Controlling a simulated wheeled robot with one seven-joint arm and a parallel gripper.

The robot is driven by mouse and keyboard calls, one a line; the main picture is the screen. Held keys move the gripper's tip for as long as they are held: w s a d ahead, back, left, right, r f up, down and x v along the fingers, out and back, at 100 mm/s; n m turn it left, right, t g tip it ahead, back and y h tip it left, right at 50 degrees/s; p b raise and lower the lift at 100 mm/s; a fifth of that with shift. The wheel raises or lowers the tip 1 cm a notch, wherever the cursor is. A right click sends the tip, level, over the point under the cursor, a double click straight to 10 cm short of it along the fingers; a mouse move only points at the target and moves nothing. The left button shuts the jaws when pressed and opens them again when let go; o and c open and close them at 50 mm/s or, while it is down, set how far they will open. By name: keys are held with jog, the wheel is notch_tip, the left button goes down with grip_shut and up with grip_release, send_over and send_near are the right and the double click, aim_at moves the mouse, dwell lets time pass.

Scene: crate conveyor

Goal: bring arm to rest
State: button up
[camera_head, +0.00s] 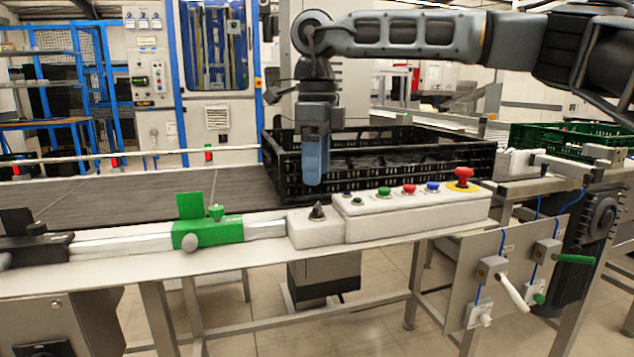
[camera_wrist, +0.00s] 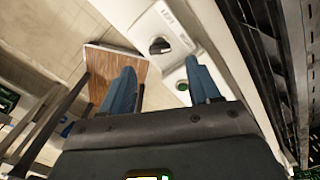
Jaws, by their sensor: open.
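My arm reaches in from the upper right in the head view, with its wrist bent down. My gripper (camera_head: 314,182) points downward above the conveyor's front rail, in front of the black crate (camera_head: 385,185). In the wrist view my gripper (camera_wrist: 160,88) shows two blue fingers spread apart, with nothing between them. A white control box with a black knob (camera_wrist: 160,46) lies beyond the fingers. In the head view the fingers overlap one another, and they appear just above the black knob (camera_head: 317,211); the exact gap cannot be told.
A control panel (camera_head: 410,213) with several coloured buttons and a red emergency knob (camera_head: 461,178) sits right of the gripper. A green clamp block (camera_head: 207,232) is on the rail at left. A green crate (camera_head: 565,138) stands at right. The belt (camera_head: 120,195) is clear at left.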

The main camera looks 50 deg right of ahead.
jog(key=shift+r, duration=0.75)
